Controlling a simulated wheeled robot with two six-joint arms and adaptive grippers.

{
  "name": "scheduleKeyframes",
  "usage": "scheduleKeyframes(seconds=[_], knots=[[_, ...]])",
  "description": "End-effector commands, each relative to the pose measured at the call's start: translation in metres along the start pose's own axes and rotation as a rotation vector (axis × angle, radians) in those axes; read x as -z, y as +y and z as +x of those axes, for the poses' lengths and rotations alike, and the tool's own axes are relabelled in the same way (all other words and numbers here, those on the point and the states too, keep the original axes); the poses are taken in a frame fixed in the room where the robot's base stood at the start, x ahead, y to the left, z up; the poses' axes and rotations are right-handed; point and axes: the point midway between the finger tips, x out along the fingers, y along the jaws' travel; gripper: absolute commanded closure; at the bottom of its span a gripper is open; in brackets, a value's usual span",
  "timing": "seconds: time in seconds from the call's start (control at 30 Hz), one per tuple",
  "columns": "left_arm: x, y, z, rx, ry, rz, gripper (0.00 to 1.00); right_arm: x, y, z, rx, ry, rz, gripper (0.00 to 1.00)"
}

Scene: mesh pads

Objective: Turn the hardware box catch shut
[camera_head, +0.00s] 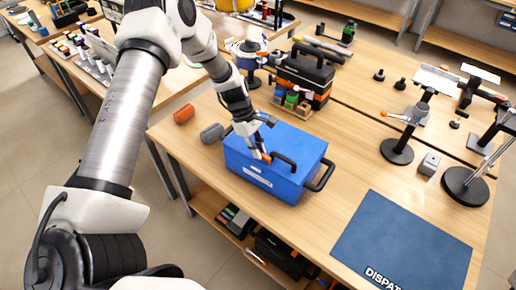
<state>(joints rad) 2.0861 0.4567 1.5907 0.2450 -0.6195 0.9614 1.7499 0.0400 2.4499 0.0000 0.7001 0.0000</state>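The hardware box (246,177) is a blue case with a closed-looking lid, a pale label on its front and black handles. It sits on the wooden workbench, left of the blue mat. A small orange part (267,157), which looks like the catch, shows at the upper front edge of the box. My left gripper (262,154) points down over the box with its fingertips at or very near the orange part. Whether the fingers grip it is too small to tell. My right gripper is not in view.
A blue mat (400,245) lies to the right of the box. A black and orange toolbox (305,73) with coloured items before it stands behind. A grey object (211,133) and an orange object (184,114) lie to the left. Black-based stands (397,151) stand at right.

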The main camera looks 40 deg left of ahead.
Motion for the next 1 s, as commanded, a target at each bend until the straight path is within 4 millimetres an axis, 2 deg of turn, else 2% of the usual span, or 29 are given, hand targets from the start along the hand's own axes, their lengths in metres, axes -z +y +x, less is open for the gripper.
scheduleKeyframes(seconds=[0.53,1.0], knots=[[0.0,0.001,0.0,0.031,0.0,0.073,1.0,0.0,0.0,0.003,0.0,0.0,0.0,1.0],[-0.001,0.005,0.001,0.173,0.001,0.42,1.0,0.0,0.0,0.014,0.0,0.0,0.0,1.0]])
